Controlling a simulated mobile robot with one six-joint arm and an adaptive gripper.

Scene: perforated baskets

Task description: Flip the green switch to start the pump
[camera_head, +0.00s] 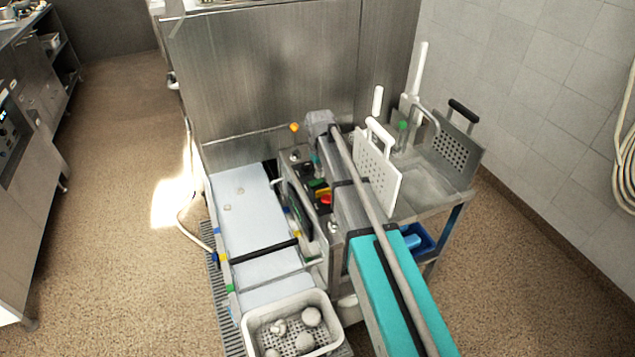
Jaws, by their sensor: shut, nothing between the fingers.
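A green part (318,184), which looks like the green switch, sits on the narrow control area in the middle of the machine. A yellow part (321,192) and a red part (325,200) are close beside it. My arm reaches in from the lower right and ends in a grey wrist above the controls. My gripper (316,164) appears small below that wrist, shut and empty, just above the green part. Whether it touches the green part cannot be told. The switch's position is too small to read, and my arm hides part of the area.
A white perforated basket (252,322) with several round items stands at the front. A pale conveyor bed (245,215) lies left of the controls. White perforated panels (378,168) and a steel sink (425,185) stand right. A tall steel panel (270,75) closes the back.

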